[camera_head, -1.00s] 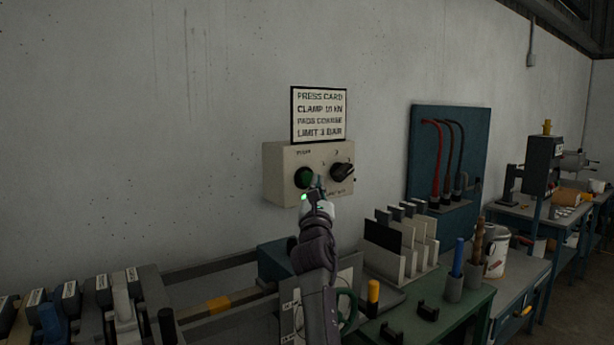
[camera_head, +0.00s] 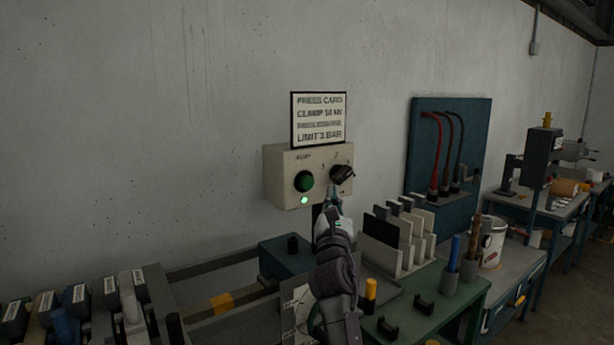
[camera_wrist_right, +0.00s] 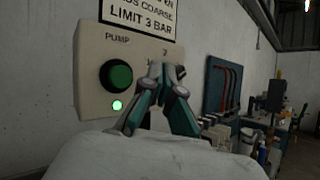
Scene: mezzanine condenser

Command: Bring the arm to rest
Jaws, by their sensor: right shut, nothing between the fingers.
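My right arm rises from the bottom of the head view, and its gripper (camera_head: 332,192) is just below and in front of the black knob (camera_head: 342,173) on the beige control box (camera_head: 272,180). The fingers are shut with nothing between them, as the right wrist view (camera_wrist_right: 158,68) also shows. They partly cover the knob there, and I cannot tell whether they touch the box. The round green pump button (camera_head: 304,181) is left of the gripper. A small green lamp (camera_head: 304,200) glows below it. My left gripper is not in view.
A printed card (camera_head: 319,119) hangs above the box. A blue board (camera_head: 422,155) with red and black hoses is at right. The upper left wall is clear.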

